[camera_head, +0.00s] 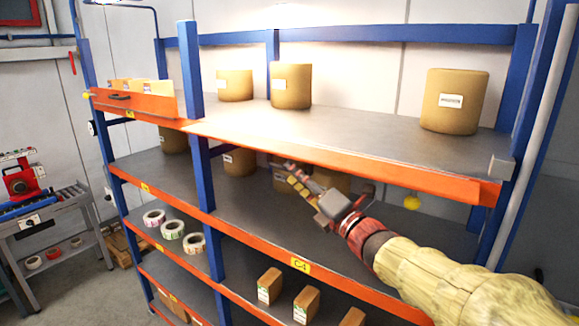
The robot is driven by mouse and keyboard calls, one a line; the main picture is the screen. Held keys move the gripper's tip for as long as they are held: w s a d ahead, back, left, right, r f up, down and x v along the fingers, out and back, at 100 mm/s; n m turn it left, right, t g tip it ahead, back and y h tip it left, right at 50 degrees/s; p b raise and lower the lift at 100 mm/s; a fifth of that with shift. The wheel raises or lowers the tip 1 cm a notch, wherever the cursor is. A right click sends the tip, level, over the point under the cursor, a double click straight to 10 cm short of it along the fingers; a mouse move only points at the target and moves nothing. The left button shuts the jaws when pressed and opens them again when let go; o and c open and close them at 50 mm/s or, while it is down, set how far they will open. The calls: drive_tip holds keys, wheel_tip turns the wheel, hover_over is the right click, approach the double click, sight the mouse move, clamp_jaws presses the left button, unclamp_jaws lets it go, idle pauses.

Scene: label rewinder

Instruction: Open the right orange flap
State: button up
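A long orange strip (340,160) runs along the front edge of the top shelf on the right; I cannot tell whether it is the right flap folded down or a fixed beam. No raised panel stands above that edge. The left orange flap (150,106), with a dark handle, stands upright at the top shelf's left section. My gripper (291,173) is in front of the rack, just below the strip's middle in the picture, pointing up and left. It appears empty. Its fingers lie close together, and whether they are open or shut is unclear.
The top shelf (370,125) holds several brown cylindrical packages, one (454,101) at the right. Lower shelves hold label rolls (172,230) and small boxes (306,304). A blue post (190,70) divides the sections. A roller bench (62,215) stands at the left.

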drive_tip(key=shift+x, duration=1.45)
drive_tip(key=shift+c, duration=0.8)
clamp_jaws()
